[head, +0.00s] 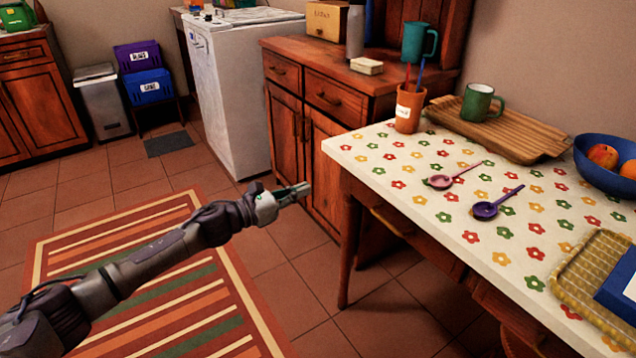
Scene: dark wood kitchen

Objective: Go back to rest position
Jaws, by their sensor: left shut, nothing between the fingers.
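My left gripper (301,190) is shut and empty. It is held out in the air over the floor, left of the table (360,152) and in front of the wooden cabinet. It touches nothing that I can see. My left arm reaches in from the lower left, above the striped rug. My right gripper is not in the head view.
The table's flowered top holds a pink spoon (453,176), a purple spoon (497,204), an orange cup (408,109), a wooden tray (512,135), a blue fruit bowl (600,178) and a woven tray (580,290). The striped rug (190,310) and tiled floor are clear.

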